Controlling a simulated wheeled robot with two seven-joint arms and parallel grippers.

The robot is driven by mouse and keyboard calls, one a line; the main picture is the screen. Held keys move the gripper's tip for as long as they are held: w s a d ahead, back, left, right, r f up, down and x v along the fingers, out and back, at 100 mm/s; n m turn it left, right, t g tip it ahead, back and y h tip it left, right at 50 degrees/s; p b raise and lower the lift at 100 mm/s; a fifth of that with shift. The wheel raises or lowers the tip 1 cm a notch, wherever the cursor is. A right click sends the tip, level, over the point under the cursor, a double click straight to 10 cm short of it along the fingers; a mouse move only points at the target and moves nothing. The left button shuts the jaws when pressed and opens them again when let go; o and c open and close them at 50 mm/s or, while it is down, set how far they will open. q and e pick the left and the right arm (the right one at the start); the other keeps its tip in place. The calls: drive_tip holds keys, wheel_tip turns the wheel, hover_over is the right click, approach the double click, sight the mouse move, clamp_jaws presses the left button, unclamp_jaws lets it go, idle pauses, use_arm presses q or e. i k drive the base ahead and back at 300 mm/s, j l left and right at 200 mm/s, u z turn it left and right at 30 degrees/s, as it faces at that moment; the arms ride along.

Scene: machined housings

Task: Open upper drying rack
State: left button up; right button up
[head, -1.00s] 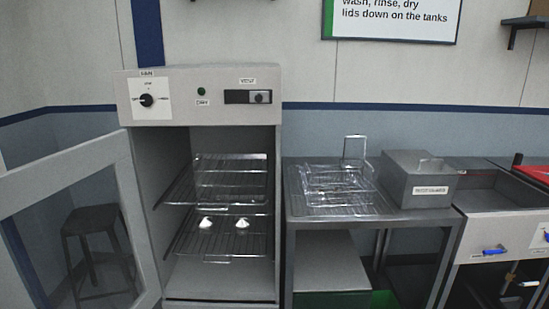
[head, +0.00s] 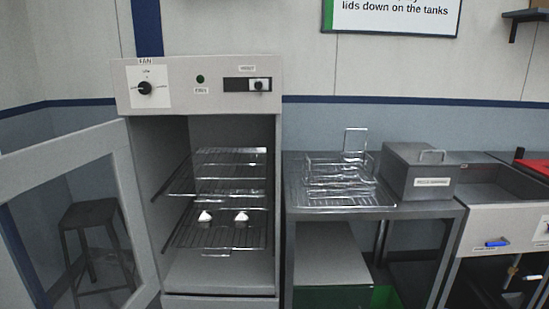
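The drying cabinet (head: 198,88) stands in the left half of the head view with its glazed door (head: 62,150) swung open to the left. Inside, the upper drying rack (head: 213,181) is a wire shelf with a raised wire part along its back. It looks empty. The lower rack (head: 216,234) sits below it and carries two small white pieces (head: 223,217). Whether the upper rack is pulled out at all is hard to tell. Neither of my grippers is in view.
Right of the cabinet, a metal table (head: 340,208) holds a wire basket (head: 338,175) with a tall handle and a lidded grey tank (head: 416,172). A sink-like unit (head: 492,182) stands further right. A dark stool (head: 88,216) shows through the door.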

sight(204, 150)
drive_tip(key=i+j, duration=0.1)
drive_tip(key=j, duration=0.35)
drive_tip(key=i+j, duration=0.15)
drive_tip(key=j, duration=0.3)
drive_tip(key=i+j, duration=0.1)
drive_tip(key=j, duration=0.3)
